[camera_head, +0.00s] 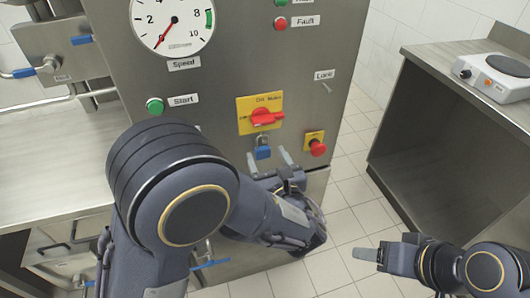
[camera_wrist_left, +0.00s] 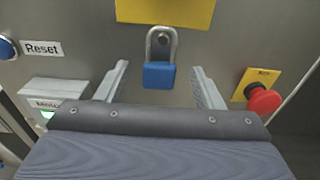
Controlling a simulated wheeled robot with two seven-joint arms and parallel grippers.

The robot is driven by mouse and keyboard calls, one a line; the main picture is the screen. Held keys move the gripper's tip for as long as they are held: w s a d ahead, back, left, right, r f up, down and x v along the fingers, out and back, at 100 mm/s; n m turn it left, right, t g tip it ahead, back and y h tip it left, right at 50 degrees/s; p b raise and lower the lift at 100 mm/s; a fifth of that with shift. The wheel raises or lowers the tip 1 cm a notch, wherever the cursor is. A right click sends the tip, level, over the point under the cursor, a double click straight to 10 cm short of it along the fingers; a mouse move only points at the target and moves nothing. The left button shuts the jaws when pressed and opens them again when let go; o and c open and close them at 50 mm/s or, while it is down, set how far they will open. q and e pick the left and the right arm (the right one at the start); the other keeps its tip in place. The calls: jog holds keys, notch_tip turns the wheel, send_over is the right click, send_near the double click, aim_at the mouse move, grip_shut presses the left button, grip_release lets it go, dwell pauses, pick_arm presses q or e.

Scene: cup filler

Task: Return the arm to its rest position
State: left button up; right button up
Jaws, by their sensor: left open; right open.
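My left gripper (camera_head: 268,160) is open in front of the steel panel, just below the red rotary main switch (camera_head: 264,117) on its yellow plate. A blue padlock (camera_head: 263,153) with a steel shackle hangs under that plate. In the left wrist view the padlock (camera_wrist_left: 159,74) shows between and beyond the two spread fingers (camera_wrist_left: 160,84), and neither finger looks closed on it. My right gripper (camera_head: 366,254) is at the lower right over the tiled floor, apart from any object; its fingers point left.
A red emergency button (camera_head: 317,148) is right of the padlock. A green Start button (camera_head: 155,106) and a speed gauge (camera_head: 172,22) are on the panel. A steel counter (camera_head: 450,110) with a hot plate (camera_head: 496,77) stands at the right. Tiled floor (camera_head: 350,190) lies open between.

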pick_arm(q)
jog(key=v, duration=0.6)
jog(key=s+a+r+n+g+p, duration=0.15)
jog(key=s+a+n+g, duration=0.25)
jog(key=a+n+g, duration=0.6)
jog(key=s+a+n+g+p, duration=0.35)
jog(key=a+n, duration=0.25)
jog(key=a, duration=0.8)
jog(key=s+r+n+t+h+p, duration=0.1)
jog(key=s+r+n+h+p, duration=0.1)
jog(key=n, duration=0.7)
jog(key=s+d+r+n+t+h+p, duration=0.1)
jog(key=s+r+n+h+p, duration=0.1)
jog(key=s+r+n+h, duration=0.3)
jog(key=s+n+h, duration=0.2)
jog(key=s+n, duration=0.1)
jog(key=n, duration=0.1)
jog(key=shift+s+d+r+p, duration=0.15)
jog(key=shift+s+p, duration=0.05)
jog(key=shift+p, duration=0.2)
jog(key=shift+t, duration=0.25)
